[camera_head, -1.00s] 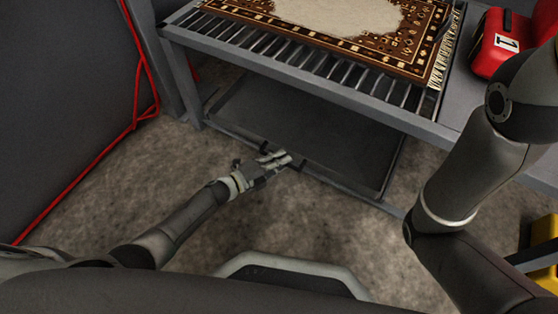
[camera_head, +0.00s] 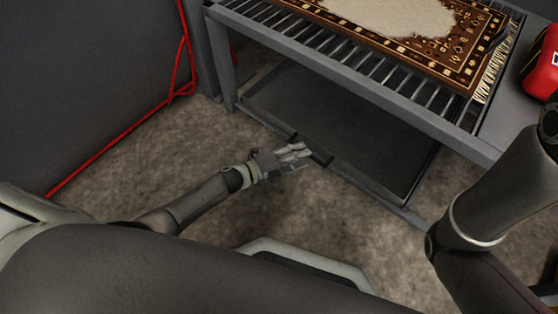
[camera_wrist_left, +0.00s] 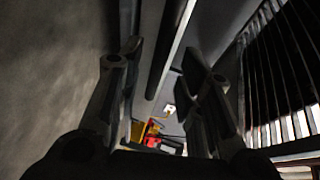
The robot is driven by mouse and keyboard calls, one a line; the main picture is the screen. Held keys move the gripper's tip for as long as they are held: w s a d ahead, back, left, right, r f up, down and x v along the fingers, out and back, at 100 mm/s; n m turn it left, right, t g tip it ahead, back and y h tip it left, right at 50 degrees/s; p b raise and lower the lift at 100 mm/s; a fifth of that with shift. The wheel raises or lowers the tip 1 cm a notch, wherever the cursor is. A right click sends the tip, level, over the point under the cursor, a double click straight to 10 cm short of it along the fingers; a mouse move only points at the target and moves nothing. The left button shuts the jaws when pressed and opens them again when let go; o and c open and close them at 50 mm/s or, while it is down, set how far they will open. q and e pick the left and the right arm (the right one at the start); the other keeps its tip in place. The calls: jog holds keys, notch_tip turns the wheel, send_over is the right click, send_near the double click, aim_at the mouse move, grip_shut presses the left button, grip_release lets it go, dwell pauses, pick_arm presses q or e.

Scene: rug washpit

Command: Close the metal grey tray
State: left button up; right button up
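The metal grey tray (camera_head: 350,135) is a wide, shallow, empty dark tray under the slatted table. Its front edge lies along the table's lower front, and how far it sticks out is hard to tell. A dark handle (camera_head: 322,158) is on the front edge, partly hidden by my left gripper. My left gripper (camera_head: 298,154) is at the handle, low over the floor. In the left wrist view its two fingers (camera_wrist_left: 163,75) are apart, with a dark bar and a light rail showing beyond and between them. Contact cannot be told. My right gripper is out of view.
The slatted grey table (camera_head: 225,70) carries a patterned rug (camera_head: 450,50). A red container (camera_head: 543,65) stands at its right. A red hose (camera_head: 180,65) hangs by the left wall. The carpet-like floor (camera_head: 150,150) before the tray is clear.

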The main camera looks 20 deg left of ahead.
pick_arm(q)
jog(key=v, duration=0.8)
jog(key=shift+s+a, duration=0.1)
